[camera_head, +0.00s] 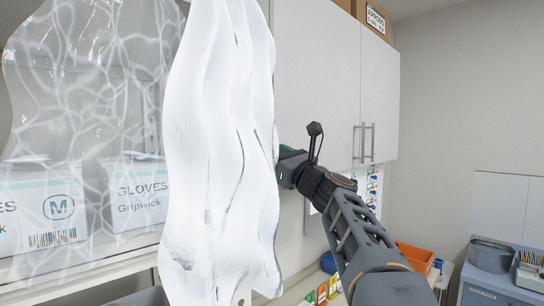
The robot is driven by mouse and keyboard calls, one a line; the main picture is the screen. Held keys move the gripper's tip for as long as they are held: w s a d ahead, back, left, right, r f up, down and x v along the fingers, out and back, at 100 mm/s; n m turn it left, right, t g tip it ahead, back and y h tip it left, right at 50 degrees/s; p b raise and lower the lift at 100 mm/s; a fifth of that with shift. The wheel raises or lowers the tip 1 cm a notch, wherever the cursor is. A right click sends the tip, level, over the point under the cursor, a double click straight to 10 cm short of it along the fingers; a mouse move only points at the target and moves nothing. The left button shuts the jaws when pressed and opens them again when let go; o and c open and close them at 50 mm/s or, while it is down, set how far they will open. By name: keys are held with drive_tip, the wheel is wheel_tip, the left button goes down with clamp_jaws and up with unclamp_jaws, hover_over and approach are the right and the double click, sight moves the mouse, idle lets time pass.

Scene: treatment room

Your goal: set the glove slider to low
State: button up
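I cannot make out the glove slider; it may be hidden behind the hanging white sheet. Two glove boxes stand on a shelf at the left, behind a clear, wrinkled sheet: one marked M (52,212) and one reading "GLOVES Gripwick" (136,198). My gripper (287,165) is at the right edge of the white sheet, at about the height of the boxes' tops. Its fingers are hidden behind the sheet, so I cannot see whether they are open or hold anything.
The glossy white sheet (220,150) hangs close in front and blocks the middle. The clear sheet (90,75) hangs left of it. A white cabinet (325,80) is behind my arm. An orange bin (415,257) and a grey pot (491,254) stand lower right.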

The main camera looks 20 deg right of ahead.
drive_tip(key=b+v, duration=0.5)
drive_tip(key=v, duration=0.7)
drive_tip(key=shift+s, duration=0.25)
drive_tip(key=shift+f, duration=0.1)
